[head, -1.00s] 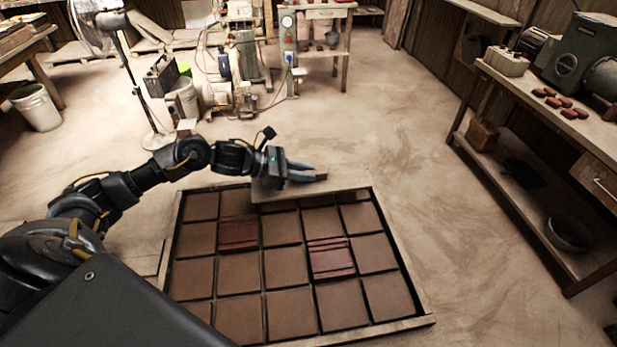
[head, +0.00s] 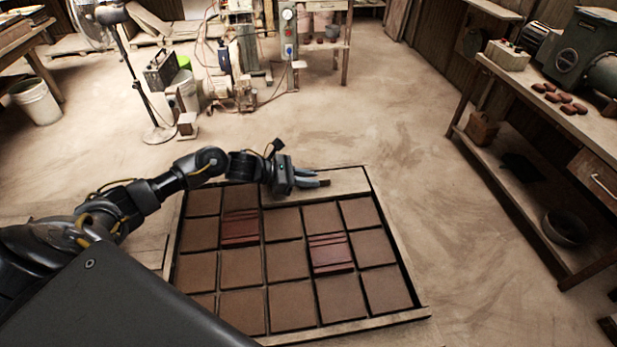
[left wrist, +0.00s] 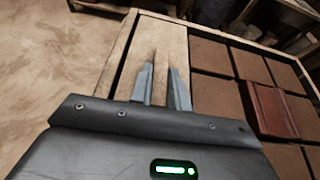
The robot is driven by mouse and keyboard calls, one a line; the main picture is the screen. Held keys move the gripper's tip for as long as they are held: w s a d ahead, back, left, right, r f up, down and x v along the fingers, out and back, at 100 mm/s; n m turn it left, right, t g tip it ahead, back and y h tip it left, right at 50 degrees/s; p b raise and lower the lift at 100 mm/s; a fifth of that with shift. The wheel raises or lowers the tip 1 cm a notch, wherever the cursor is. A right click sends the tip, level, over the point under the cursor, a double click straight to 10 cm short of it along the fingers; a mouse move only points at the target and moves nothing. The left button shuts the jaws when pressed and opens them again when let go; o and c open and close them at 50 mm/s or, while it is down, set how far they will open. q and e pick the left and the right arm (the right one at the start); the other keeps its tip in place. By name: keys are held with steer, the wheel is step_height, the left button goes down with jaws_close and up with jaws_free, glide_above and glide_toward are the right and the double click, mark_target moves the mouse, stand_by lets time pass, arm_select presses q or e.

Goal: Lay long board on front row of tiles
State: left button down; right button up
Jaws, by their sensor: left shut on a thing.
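The long board (head: 348,181) is a pale plank along the far row of brown tiles (head: 205,201) in the tray. It covers the right part of that row. It also shows in the left wrist view (left wrist: 150,40), running away between the fingers. My left gripper (head: 318,181) is over the board, shut on it at a small dark piece by the fingertips. The board looks down on the tiles, but I cannot tell whether it rests fully on them. The left end of the row shows bare tiles beside my arm. My right gripper is not in view.
The wooden tray rim (head: 402,322) surrounds the tiles. Two dark red ridged pieces (head: 240,229) (head: 331,253) lie among the tiles. A workbench (head: 540,90) stands at the right, and a bucket (head: 36,103) at the left.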

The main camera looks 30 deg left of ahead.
arm_select(q)
steer(key=shift+f, duration=0.15)
steer(key=c, duration=1.3)
jaws_free()
steer(key=shift+a+r, duration=0.1)
steer(key=shift+r, duration=0.15)
steer(key=b+v, duration=0.2)
steer(key=v, duration=0.8)
steer(key=shift+s+a+b, duration=0.25)
steer(key=shift+s+b, duration=0.05)
steer(key=shift+s+a+r, duration=0.25)
steer(key=shift+a, duration=0.1)
